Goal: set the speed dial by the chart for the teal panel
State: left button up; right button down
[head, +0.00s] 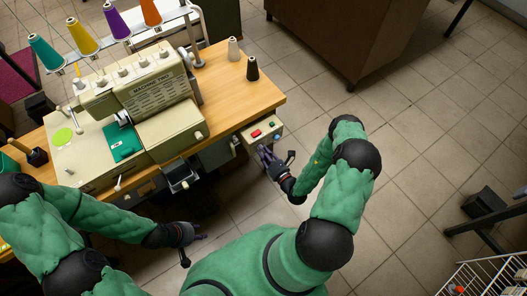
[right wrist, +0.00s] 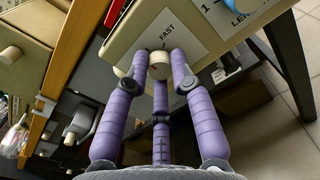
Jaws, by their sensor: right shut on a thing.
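The speed dial (right wrist: 160,64) is a small cream knob on the control box, below a white label reading FAST, in the right wrist view. My right gripper (right wrist: 159,70) has its purple fingers closed around the knob. The fingers hide much of the dial and its label, so I cannot tell its setting. In the head view the right gripper (head: 264,152) is at the front of the control box (head: 258,134). The teal panel (head: 122,142) lies on the sewing machine's bed. My left gripper (head: 196,249) is open and empty, below the table's front edge. I cannot make out a chart.
The sewing machine (head: 150,88) stands on a wooden table (head: 222,77) with several coloured thread cones behind it. Two small cones, one dark (head: 252,69), stand at the table's right. A wire basket (head: 490,277) is at the lower right. The tiled floor at right is mostly clear.

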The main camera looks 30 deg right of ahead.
jog(key=n+p, duration=0.3)
jog(key=n, duration=0.8)
jog(key=shift+n+p, duration=0.3)
jog(key=shift+n, duration=0.1)
dwell(0.5)
jog(key=c, duration=1.1)
grip_release()
jog(key=shift+o, duration=0.2)
jog(key=shift+s, duration=0.1)
